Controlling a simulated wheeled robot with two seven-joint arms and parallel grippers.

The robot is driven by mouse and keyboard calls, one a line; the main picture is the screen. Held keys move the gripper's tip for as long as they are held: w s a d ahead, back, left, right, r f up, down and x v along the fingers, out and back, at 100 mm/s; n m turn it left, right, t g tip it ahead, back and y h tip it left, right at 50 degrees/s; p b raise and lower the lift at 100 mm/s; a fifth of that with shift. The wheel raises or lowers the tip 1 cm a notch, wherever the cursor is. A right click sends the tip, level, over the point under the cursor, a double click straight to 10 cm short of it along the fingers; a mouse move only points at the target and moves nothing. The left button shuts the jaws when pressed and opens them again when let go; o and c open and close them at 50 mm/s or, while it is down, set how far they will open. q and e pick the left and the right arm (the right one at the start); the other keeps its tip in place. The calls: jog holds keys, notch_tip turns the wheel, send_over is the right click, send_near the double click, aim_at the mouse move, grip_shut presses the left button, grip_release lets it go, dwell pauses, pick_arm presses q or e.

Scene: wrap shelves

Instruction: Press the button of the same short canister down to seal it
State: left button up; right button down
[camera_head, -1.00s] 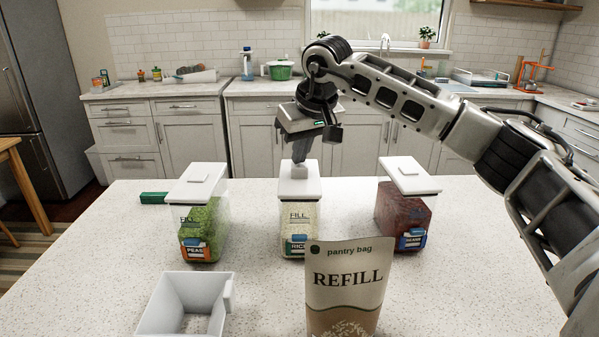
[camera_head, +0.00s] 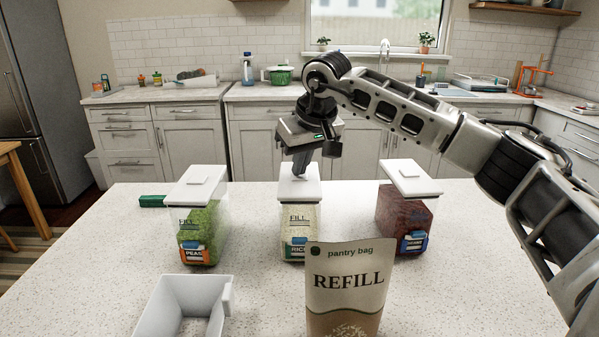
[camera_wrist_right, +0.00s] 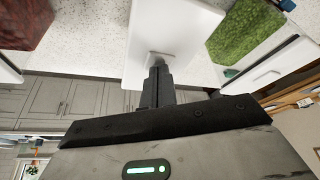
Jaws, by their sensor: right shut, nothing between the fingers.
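The rice canister (camera_head: 300,215), clear with a white lid (camera_head: 286,194), stands upright in the middle of the counter. The button (camera_wrist_right: 165,56) on its lid is partly hidden by my fingers in both views. My right gripper (camera_head: 299,174) is shut and empty, pointing down with its fingertips at the button. In the right wrist view the shut fingers (camera_wrist_right: 158,66) end at the button and appear to touch it. The button looks low against the lid. My left gripper is not in view.
The peas canister (camera_head: 200,225) stands to the left and a canister of dark red contents (camera_head: 400,212) to the right, both lidded. A REFILL pantry bag (camera_head: 347,285) stands in front. A white open scoop or bin (camera_head: 160,308) sits front left. A green object (camera_head: 152,201) lies behind the peas.

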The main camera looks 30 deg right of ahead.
jog(key=shift+r+p, duration=2.2)
jog(key=shift+r, duration=1.4)
